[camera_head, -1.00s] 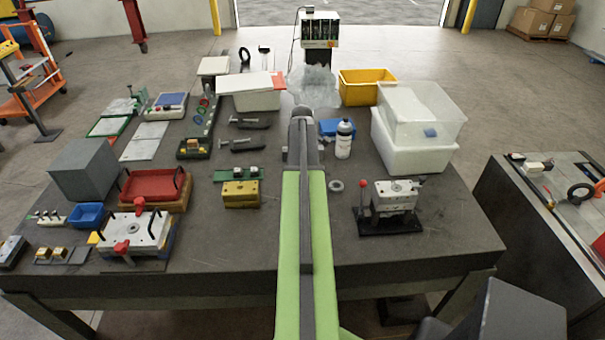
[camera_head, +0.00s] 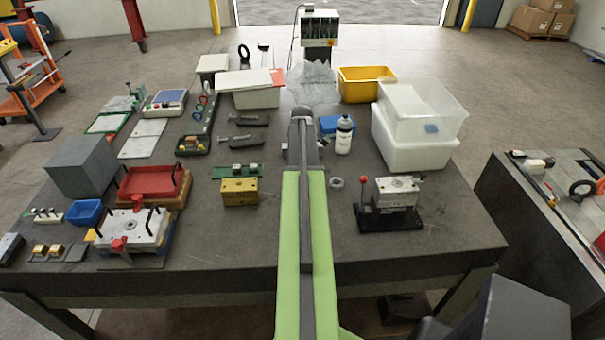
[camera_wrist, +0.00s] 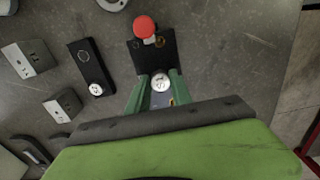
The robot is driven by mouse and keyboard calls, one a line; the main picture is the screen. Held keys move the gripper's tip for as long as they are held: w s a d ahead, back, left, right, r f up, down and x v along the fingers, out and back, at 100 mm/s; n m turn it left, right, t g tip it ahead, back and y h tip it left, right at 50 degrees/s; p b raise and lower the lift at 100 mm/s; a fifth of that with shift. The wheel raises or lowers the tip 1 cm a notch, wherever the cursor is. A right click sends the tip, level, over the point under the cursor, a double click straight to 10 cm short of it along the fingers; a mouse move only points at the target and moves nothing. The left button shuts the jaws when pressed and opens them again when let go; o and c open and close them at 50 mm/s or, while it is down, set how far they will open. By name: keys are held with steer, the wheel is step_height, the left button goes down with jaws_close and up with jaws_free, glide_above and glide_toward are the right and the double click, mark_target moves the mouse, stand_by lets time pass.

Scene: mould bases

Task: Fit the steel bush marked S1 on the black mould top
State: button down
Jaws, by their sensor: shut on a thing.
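My gripper (camera_wrist: 160,88) is shut on a round steel bush (camera_wrist: 160,83), held between its green fingers in the wrist view. Dark marks show on the bush's face, too small to read. A black plate (camera_wrist: 143,60) with a red ball knob (camera_wrist: 145,26) and a brass-coloured ring lies just beyond the fingertips. The fingers overlap its near end, and I cannot tell whether the bush touches it. A second marked bush (camera_wrist: 96,89) sits at one end of a black strip (camera_wrist: 93,70), whose other end has a round hole. In the head view my arm hides the gripper.
Two grey blocks (camera_wrist: 31,58) (camera_wrist: 63,105) stand left of the strip. In the head view, a silver mould (camera_head: 396,191) on a black base stands right of my arm, and a pale mould (camera_head: 134,228) stands at left.

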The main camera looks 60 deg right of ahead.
steer(key=c, duration=1.1)
jaws_free()
steer(key=shift+o, duration=0.2)
step_height(320, 180, up, 17)
steer(key=p, duration=1.7)
steer(key=shift+r, duration=0.15)
